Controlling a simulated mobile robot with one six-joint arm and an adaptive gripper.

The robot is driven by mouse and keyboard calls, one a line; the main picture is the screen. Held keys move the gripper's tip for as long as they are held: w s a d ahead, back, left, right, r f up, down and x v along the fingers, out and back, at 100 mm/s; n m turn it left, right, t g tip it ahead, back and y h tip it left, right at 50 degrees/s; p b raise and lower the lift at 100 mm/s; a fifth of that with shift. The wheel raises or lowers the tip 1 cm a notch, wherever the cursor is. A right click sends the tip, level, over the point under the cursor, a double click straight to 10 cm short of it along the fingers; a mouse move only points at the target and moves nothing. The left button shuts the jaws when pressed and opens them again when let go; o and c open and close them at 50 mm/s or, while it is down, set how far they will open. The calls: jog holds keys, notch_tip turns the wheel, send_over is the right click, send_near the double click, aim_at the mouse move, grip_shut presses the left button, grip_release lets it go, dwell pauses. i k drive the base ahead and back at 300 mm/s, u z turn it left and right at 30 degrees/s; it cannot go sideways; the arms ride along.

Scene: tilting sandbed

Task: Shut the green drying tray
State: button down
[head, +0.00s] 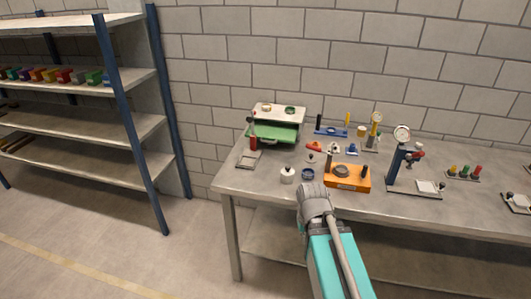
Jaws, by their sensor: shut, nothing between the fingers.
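The green drying tray (272,135) is at the left end of the workbench, below the pale top of a box-like unit (277,112). Its green surface shows in front of the unit, so it stands pulled out towards the front. A dark upright piece with red on it (251,132) is at the left of the tray; I cannot tell whether it touches. My arm rises from the bottom of the head view, and its grey joint is in front of the bench edge, right of and nearer than the tray.
A shelf rack (130,135) stands left. Floor between rack and bench is clear.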

aim_at(274, 131)
jog(key=u, duration=0.05)
jog(key=k, duration=0.25)
jog(key=u, duration=0.3)
jog(key=i, duration=1.1)
jog(key=u, duration=0.2)
